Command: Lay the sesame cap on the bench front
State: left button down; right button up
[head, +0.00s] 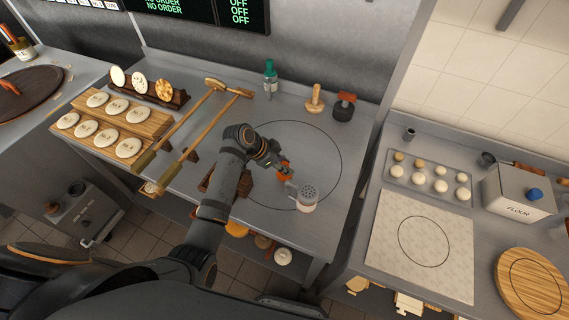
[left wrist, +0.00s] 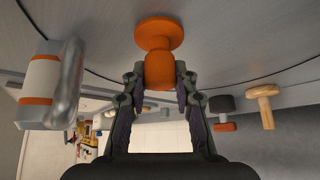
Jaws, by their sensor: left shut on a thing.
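My left gripper (head: 281,167) is over the front middle of the steel bench, inside the drawn circle. It is shut on an orange knobbed piece, the likely sesame cap (head: 285,174). In the left wrist view the orange cap (left wrist: 158,36), with a round flange and a knob, sits between my fingertips (left wrist: 162,78). I cannot tell whether its flange touches the bench. A shaker (head: 307,196) with a perforated top stands close to its right; its orange bands show in the left wrist view (left wrist: 45,80). The bench front (head: 318,232) is bare near its edge. My right gripper is not in view.
A dark wooden rack (head: 212,183) is partly hidden behind my left arm. Long-handled tools (head: 195,135) and a board of labelled dough rounds (head: 140,125) lie left.

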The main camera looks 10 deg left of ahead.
pick_arm(q)
jog(key=shift+f, duration=0.15)
jog(key=c, duration=1)
grip_release()
jog(key=shift+c, duration=0.2)
jog(key=shift+r, duration=0.25)
jog(key=b+v, duration=0.2)
jog(key=v, duration=0.9)
jog(key=shift+a+r, duration=0.25)
jog(key=shift+r, duration=0.1)
jog(key=shift+s+a+f, duration=0.1)
